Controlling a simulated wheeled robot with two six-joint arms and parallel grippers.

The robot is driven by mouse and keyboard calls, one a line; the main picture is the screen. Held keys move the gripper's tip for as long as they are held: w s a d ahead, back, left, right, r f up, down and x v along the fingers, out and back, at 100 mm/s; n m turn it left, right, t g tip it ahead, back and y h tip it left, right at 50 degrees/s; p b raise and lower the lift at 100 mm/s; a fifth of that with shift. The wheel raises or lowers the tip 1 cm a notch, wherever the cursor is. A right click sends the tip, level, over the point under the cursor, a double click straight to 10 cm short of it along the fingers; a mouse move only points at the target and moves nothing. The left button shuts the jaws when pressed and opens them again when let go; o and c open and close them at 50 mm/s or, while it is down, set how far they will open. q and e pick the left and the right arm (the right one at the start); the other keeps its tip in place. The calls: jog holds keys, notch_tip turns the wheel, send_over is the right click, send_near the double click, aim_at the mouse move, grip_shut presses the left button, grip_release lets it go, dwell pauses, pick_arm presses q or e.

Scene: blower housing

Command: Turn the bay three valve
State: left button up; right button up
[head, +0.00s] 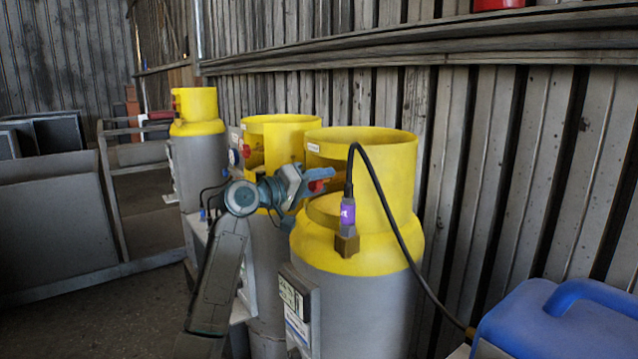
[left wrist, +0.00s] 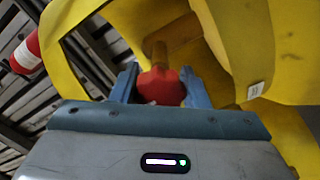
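Three grey cylinders with yellow collars stand in a row: a far one (head: 200,155), a middle one (head: 268,270) and the nearest one (head: 370,305). My left gripper (head: 318,180) reaches into the collar opening of the nearest cylinder. In the left wrist view its two blue fingers lie on both sides of a red valve knob (left wrist: 160,87) on a brass stem and appear to touch it. A bit of this knob also shows in the head view (head: 317,185). The bay numbers are not readable. My right gripper is not in view.
A black hose (head: 395,230) with a purple sleeve (head: 348,212) and brass fitting hangs before the nearest cylinder. A blue-handled container (head: 560,320) stands at lower right. A plank wall (head: 500,150) runs behind. Grey bins (head: 50,210) stand at left.

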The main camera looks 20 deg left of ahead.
pick_arm(q)
jog(key=o, duration=0.4)
jog(key=shift+f, duration=0.2)
jog(key=shift+c, duration=0.2)
jog(key=shift+o, duration=0.4)
jog(key=shift+r, duration=0.1)
jog(key=shift+s+a, duration=0.25)
jog(key=shift+s, duration=0.05)
jog(key=b+v, duration=0.3)
jog(key=v, duration=0.7)
jog(key=shift+b, duration=0.35)
